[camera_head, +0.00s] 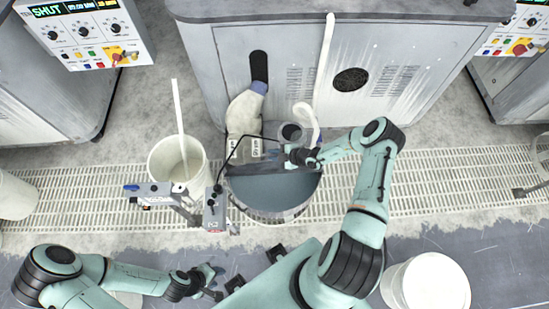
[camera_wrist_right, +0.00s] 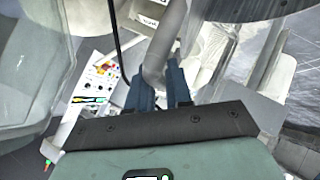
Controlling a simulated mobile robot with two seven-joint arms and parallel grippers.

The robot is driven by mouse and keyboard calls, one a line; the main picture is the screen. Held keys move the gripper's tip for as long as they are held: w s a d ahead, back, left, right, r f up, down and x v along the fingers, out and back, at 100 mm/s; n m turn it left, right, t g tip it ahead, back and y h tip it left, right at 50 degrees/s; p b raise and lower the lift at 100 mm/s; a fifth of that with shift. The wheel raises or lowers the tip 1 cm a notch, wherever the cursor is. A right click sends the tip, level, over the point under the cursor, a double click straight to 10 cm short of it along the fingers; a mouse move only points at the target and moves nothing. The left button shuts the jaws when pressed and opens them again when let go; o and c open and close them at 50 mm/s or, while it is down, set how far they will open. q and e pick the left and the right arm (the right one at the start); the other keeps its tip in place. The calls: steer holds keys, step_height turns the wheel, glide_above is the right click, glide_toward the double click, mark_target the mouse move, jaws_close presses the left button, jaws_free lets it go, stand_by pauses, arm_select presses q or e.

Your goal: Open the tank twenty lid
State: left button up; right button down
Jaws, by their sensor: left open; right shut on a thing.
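A round grey tank (camera_head: 272,212) stands at the centre of the head view, in front of a grey machine. A grey lid (camera_head: 265,186) shows across its top; its number cannot be read, and I cannot tell how far it is raised. My right gripper (camera_head: 299,157) is at the tank's far edge. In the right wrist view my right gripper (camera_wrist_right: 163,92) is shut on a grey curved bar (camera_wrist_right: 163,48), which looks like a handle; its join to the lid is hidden. My left gripper (camera_head: 213,283) is open and empty, low and left of the tank.
Another white bucket (camera_head: 430,285) is at lower right. The floor grating (camera_head: 440,185) is clear at right.

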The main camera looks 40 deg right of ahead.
steer(key=shift+w+d, duration=0.3)
steer(key=shift+w, duration=0.2)
steer(key=c, duration=1.2)
jaws_free()
steer(key=shift+o, duration=0.2)
steer(key=shift+s+r, duration=0.1)
steer(key=v, duration=1.3)
steer(key=shift+p, duration=0.3)
steer(key=shift+s, duration=0.1)
